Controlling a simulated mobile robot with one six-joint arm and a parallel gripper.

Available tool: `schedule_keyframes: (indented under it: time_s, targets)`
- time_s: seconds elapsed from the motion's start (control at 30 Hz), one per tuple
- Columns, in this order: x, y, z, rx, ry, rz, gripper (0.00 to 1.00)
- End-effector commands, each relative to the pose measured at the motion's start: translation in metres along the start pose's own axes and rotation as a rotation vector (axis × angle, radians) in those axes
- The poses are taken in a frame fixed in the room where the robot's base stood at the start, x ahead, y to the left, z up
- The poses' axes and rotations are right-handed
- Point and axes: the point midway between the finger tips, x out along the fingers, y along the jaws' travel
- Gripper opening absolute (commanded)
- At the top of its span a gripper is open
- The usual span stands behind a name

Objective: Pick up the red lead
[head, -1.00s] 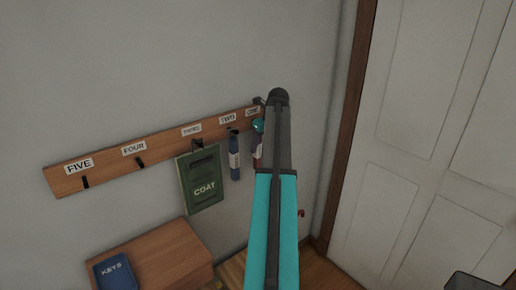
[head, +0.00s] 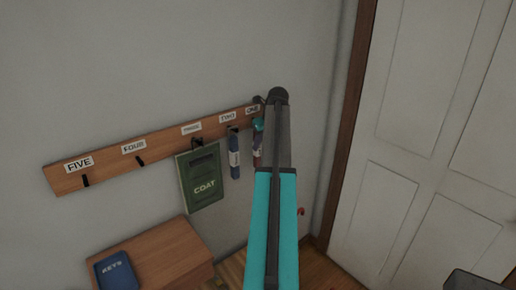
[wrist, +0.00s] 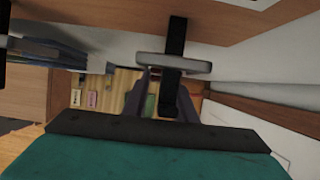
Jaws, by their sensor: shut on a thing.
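The red lead (head: 257,160) appears as a narrow strip under the label ONE at the right end of the wall rack, mostly hidden behind my arm. Only a dull reddish lower part and a pale band show. My gripper (head: 258,126) is at its upper part, close under the rack, and is shut on it; the grip itself is largely hidden. In the wrist view my gripper (wrist: 160,95) is just below a black hook (wrist: 175,35) that carries a grey bar. I cannot tell whether the lead is clear of the hook.
The wooden rack (head: 105,160) has empty hooks at FOUR and FIVE. A green COAT panel (head: 203,195) and a blue strip (head: 234,160) hang close on the left. Below is a wooden cabinet (head: 165,255) with a blue KEYS item (head: 115,272). A white door (head: 400,130) is on the right.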

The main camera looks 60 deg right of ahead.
Motion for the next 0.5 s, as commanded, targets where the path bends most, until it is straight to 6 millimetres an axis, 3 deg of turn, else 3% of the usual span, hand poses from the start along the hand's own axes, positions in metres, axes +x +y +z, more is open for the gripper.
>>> schedule_keyframes:
  time_s: [0.5]
  targets:
    - [-0.0099,-0.0008,0.0046,0.0,-0.002,-0.001,0.1]
